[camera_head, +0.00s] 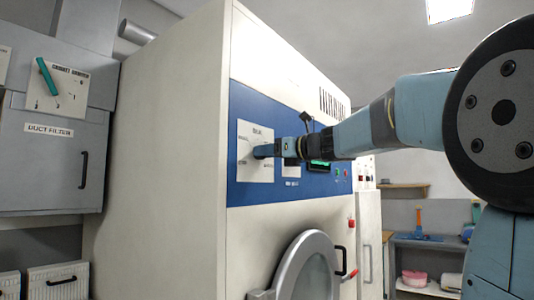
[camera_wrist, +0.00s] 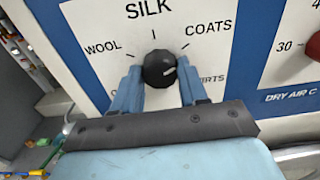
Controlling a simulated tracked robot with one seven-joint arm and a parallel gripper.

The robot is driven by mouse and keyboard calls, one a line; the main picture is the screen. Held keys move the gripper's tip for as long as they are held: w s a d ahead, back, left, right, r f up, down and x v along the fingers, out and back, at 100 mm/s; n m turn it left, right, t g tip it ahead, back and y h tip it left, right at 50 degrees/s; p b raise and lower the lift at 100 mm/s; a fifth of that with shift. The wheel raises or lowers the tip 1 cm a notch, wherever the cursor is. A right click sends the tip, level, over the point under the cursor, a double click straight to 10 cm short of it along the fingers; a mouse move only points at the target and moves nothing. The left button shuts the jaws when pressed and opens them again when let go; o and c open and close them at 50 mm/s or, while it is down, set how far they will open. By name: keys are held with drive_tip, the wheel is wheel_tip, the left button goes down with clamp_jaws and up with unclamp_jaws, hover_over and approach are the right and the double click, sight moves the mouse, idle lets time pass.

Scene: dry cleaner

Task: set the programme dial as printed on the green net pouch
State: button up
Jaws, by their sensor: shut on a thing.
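The programme dial (camera_wrist: 158,66) is a round black knob on a white plate (camera_wrist: 90,20) with printed labels. WOOL, SILK and COATS are readable; a lower right label ending in "IRTS" and a lower left one are partly hidden by my fingers. The dial's white mark points right and slightly up, just below the COATS direction. My gripper (camera_wrist: 158,88) is shut on the dial, one blue finger on each side. In the head view, my gripper (camera_head: 266,152) reaches the plate (camera_head: 254,175) on the machine's blue panel. I cannot make out the green net pouch in either view.
A red knob (camera_wrist: 314,46) on another plate is right of the dial. The machine's round door (camera_head: 300,268) stands out below. A grey duct filter cabinet (camera_head: 45,150) with a teal lever (camera_head: 47,77) is at left. Shelves (camera_head: 430,242) with small items stand at right.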

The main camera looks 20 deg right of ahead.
drive_tip(key=shift+a+f, duration=0.15)
drive_tip(key=o, duration=0.8)
drive_tip(key=shift+w, duration=0.1)
drive_tip(key=shift+c, duration=0.2)
drive_tip(key=o, duration=0.3)
drive_tip(key=v, duration=1.4)
